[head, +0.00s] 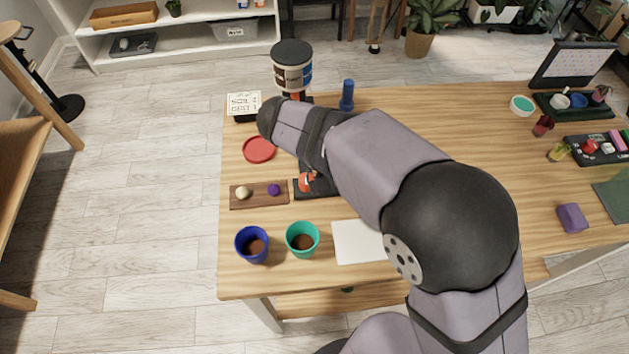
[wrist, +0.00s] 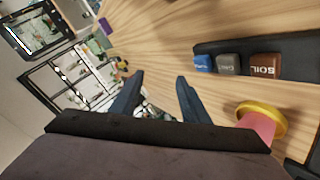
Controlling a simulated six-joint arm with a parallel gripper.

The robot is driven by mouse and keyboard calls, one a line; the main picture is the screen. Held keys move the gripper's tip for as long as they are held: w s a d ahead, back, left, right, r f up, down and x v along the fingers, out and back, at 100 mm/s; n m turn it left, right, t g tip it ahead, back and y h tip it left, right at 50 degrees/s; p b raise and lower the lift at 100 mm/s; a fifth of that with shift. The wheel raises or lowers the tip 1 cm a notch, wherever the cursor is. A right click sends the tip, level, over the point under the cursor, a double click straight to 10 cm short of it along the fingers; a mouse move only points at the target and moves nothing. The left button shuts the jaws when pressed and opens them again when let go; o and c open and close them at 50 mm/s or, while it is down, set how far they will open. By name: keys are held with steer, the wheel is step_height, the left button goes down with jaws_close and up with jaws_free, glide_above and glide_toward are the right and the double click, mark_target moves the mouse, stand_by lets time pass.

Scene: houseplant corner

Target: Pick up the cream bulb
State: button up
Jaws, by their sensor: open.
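The cream bulb (head: 242,192) sits at the left end of a brown wooden tray (head: 258,203), left of a purple bulb (head: 273,189). It shows in the head view and not in the wrist view. My gripper (wrist: 156,80) shows in the wrist view, with its two dark blue fingers apart and nothing between them. They point out across the tabletop, away from the bulb. In the head view my arm reaches over the table toward the back left, and I cannot make out the fingers there.
Blue (head: 252,245) and teal (head: 302,238) pots with brown fill stand in front of the tray. A red saucer (head: 259,150) lies behind it. A banded dispenser (head: 292,68) stands at the back. A labelled button panel (wrist: 252,58) and a yellow-rimmed pink object (wrist: 262,118) are near my gripper.

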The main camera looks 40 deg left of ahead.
mark_target(239, 190)
steer(key=s+a+t+y, duration=0.1)
steer(key=s+a, duration=0.2)
steer(key=a, duration=0.1)
steer(key=s+a+r+t+y, duration=0.1)
steer(key=s+a+t, duration=0.1)
steer(key=s+a, duration=0.2)
steer(key=s+a+r+m+t, duration=0.1)
steer(key=s+a+t, duration=0.1)
steer(key=a, duration=0.4)
steer(key=shift+s+a+y+b, duration=0.2)
steer(key=shift+s+y+b, duration=0.2)
steer(key=shift+s, duration=0.4)
steer(key=s+a+f+y+b, duration=0.1)
steer(key=s+a+f, duration=0.1)
steer(key=s, duration=0.3)
steer(key=s+a+f+m+t+y+b, duration=0.1)
steer(key=s+a+f+y, duration=0.1)
steer(key=s, duration=0.3)
steer(key=s+a+f+t+y+b, duration=0.1)
steer(key=s+a+f+b, duration=0.1)
steer(key=s, duration=0.3)
steer(key=shift+s+a+f+m, duration=0.15)
steer(key=shift+a+f, duration=0.25)
steer(key=shift+f, duration=0.05)
steer(key=shift+s+a+f+m, duration=0.1)
steer(key=shift+a+f+m, duration=0.05)
steer(key=shift+a+f, duration=0.25)
steer(key=shift+p+x, duration=0.35)
steer(key=shift+x, duration=2.25)
